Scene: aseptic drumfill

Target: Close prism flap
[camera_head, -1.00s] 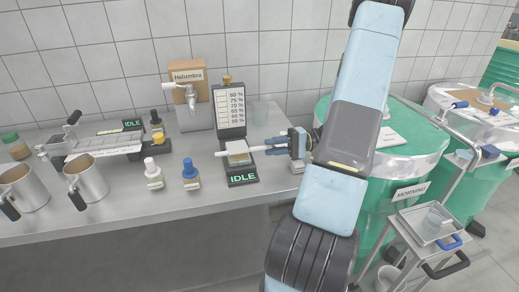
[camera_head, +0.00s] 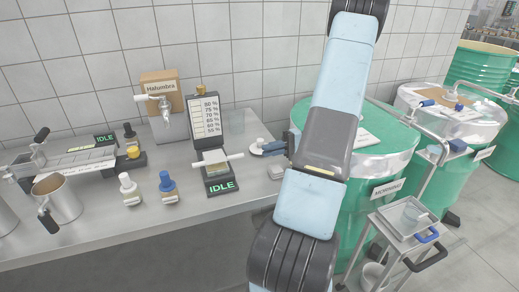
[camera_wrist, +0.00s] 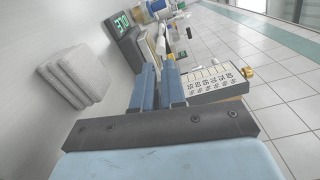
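The prism instrument (camera_head: 219,176) stands on the steel counter with a lit IDLE label at its front. Its flap (camera_head: 212,156) carries a white crossbar (camera_head: 233,157) that sticks out on both sides. The flap lies over the prism area, but I cannot tell its exact angle. My gripper (camera_head: 256,149) is just right of the crossbar's right end, apart from it in the head view. In the wrist view my gripper (camera_wrist: 160,72) shows two blue fingers with a narrow gap and nothing clearly held between them.
A percentage board (camera_head: 204,116) stands behind the instrument. A blue-capped bottle (camera_head: 168,187) and a white-capped bottle (camera_head: 129,188) stand to its left. A boxed tap dispenser (camera_head: 165,100) is behind. Green drums (camera_head: 365,165) stand right of the counter.

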